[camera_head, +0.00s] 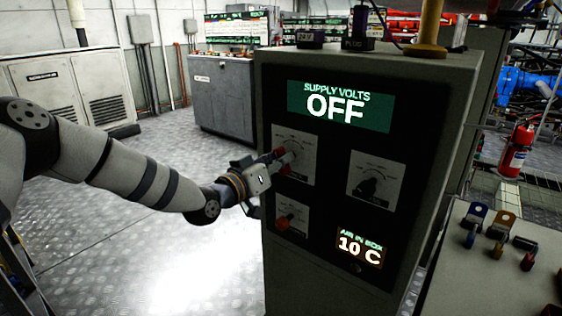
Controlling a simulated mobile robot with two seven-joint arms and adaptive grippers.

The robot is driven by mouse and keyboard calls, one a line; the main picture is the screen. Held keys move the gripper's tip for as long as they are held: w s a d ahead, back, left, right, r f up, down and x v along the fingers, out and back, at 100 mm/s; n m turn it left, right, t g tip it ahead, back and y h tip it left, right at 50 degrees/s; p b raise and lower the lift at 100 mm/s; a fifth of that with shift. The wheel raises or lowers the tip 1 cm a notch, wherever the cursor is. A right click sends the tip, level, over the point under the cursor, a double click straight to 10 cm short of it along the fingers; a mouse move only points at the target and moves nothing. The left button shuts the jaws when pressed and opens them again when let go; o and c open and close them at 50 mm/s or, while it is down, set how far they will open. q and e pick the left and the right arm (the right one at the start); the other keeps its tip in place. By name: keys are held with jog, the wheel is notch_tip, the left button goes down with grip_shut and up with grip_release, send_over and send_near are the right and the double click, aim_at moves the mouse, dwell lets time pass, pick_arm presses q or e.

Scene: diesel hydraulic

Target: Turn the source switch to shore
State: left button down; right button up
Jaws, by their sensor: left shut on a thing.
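A dark control cabinet (420,180) faces me, with a display reading SUPPLY VOLTS OFF (340,106) at its top. An upper-left switch plate (305,140) has my left gripper (281,158) at its knob. The gripper is shut on this knob, which it mostly hides; a small red part shows at the fingertips. The plate's lettering is too small to read, so I cannot tell the knob's setting. A black knob (367,187) sits on a plate to the right. A red-orange knob (284,221) sits on the lower-left plate. My right gripper is not in view.
A display reading 10 C (360,248) is low on the cabinet. A grey bench (490,265) with small coloured parts stands at the lower right. A red fire extinguisher (516,148) stands behind it. Open metal floor (170,250) lies left of the cabinet.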

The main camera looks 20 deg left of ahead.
pick_arm(q)
jog(key=n+b, duration=0.1)
jog(key=n, duration=0.3)
jog(key=shift+f+n, duration=0.1)
jog(key=shift+n, duration=0.2)
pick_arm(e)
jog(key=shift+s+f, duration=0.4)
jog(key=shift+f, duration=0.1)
pick_arm(q)
jog(key=c, duration=1.6)
grip_release()
jog(key=shift+o, duration=0.2)
jog(key=v, duration=1.2)
